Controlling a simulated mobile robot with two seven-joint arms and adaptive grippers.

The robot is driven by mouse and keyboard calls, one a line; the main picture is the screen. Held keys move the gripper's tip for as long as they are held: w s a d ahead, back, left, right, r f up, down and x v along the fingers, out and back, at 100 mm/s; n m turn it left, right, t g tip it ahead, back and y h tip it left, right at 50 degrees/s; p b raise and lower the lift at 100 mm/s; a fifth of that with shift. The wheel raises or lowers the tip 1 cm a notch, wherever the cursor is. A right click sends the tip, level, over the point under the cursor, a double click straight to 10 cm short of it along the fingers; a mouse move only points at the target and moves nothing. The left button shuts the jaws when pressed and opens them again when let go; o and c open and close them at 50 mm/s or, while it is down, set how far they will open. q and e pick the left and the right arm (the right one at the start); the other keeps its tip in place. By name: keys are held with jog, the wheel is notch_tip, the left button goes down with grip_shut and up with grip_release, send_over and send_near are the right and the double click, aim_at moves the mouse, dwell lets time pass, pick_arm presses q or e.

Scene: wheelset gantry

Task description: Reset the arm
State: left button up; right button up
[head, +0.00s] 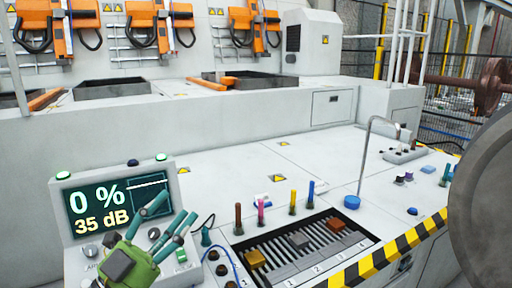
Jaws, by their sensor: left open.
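My left gripper (168,232) shows at the lower left, with a green body and dark teal fingers. Its fingers are spread apart, with nothing seen between them. It is in front of the lower right part of a grey display unit (120,178), whose screen reads "0 %" and "35 dB". Whether it touches the unit cannot be told. My right gripper is not in view.
A slotted tray (283,273) with coloured blocks sits right of the gripper, with several coloured pens behind it. A bent metal pipe (364,150) stands on the white bench (240,165). A large grey round part (485,190) fills the right edge.

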pick_arm(q)
jog(key=w+a+f+n+y, duration=0.1)
jog(key=a+f+n+y, duration=0.3)
jog(key=f+n+y, duration=0.35)
jog(key=a+f+n+y, duration=0.5)
jog(key=f+n+y, duration=0.2)
jog(key=y, duration=0.1)
jog(key=s+a+f+n+g+y, duration=0.1)
jog(key=s+f+n+g+y, duration=0.3)
jog(key=f, duration=0.7)
jog(key=s+d+f+g+h, duration=0.2)
jog(key=s+f+g, duration=0.4)
jog(key=s, duration=0.4)
jog(key=s+d+f+g+h, duration=0.3)
jog(key=s+f+g, duration=0.2)
jog(key=s+f, duration=0.45)
notch_tip(320, 180, down, 23)
jog(key=s+m+g, duration=0.1)
jog(key=s, duration=0.2)
jog(key=s+a+f+g+b, duration=0.1)
jog(key=s+a+f, duration=0.2)
jog(key=s+f, duration=1.1)
jog(key=shift+s+f+g+y, duration=0.3)
jog(key=shift+s+f+y, duration=0.05)
jog(key=shift+s, duration=0.35)
jog(key=shift+m, duration=0.25)
